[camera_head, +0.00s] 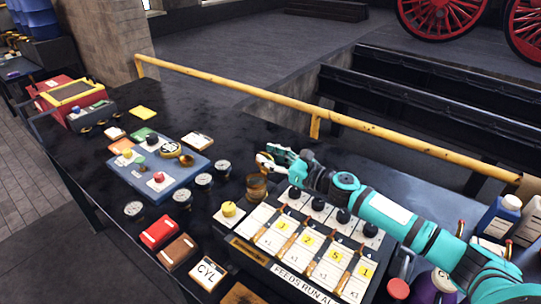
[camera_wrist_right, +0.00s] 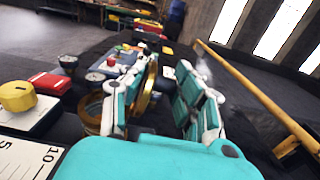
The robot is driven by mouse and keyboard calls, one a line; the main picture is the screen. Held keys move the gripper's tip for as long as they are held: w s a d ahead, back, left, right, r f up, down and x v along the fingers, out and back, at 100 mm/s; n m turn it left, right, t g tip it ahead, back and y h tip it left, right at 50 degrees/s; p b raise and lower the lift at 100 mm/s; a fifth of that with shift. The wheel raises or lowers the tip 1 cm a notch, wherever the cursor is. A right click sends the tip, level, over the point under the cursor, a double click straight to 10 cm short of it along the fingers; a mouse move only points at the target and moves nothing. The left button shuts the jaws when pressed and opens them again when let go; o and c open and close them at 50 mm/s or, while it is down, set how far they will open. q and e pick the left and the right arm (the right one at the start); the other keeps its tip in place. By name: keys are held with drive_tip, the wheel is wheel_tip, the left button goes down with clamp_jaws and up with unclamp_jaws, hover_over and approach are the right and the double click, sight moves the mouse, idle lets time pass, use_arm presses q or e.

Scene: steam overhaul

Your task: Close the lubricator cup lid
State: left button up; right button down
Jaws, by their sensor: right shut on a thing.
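The brass lubricator cup (camera_head: 257,188) stands on the dark bench just left of the numbered feed panel. Its brass lid (camera_head: 263,164) is raised above the cup, tilted up on edge rather than lying flat. My right gripper (camera_head: 274,156) is at the lid, above and behind the cup, and is shut on the lid. In the right wrist view the lid (camera_wrist_right: 149,86) is an upright brass disc beside the left finger, and the cup (camera_wrist_right: 94,112) is partly hidden behind that finger. My left gripper is in neither view.
The feed panel (camera_head: 248,249) with levers and black knobs lies under my right arm. A blue tray (camera_head: 136,182) with small parts and several round gauges stand left of the cup. A yellow rail (camera_head: 230,86) runs along the bench's back edge. Bottles (camera_head: 499,215) stand at right.

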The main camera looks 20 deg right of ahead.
drive_tip(key=shift+s+a+r+n+p, duration=0.15)
drive_tip(key=shift+n+p, duration=0.25)
drive_tip(key=shift+n, duration=0.4)
drive_tip(key=shift+a+r+n, duration=0.1)
drive_tip(key=shift+a+n, duration=0.1)
drive_tip(key=shift+n, duration=0.3)
drive_tip(key=shift+s+a+n+p, duration=0.15)
drive_tip(key=shift+n+p, duration=0.15)
drive_tip(key=shift+n, duration=0.1)
drive_tip(key=shift+s+a+r+n, duration=0.1)
drive_tip(key=shift+s+a+n, duration=0.1)
drive_tip(key=shift+n, duration=0.35)
drive_tip(key=shift+s+a+n, duration=0.1)
drive_tip(key=shift+a+n, duration=0.1)
drive_tip(key=shift+n, duration=0.35)
drive_tip(key=shift+w, duration=0.1)
drive_tip(key=c, duration=1.1)
unclamp_jaws()
drive_tip(key=v, duration=1.2)
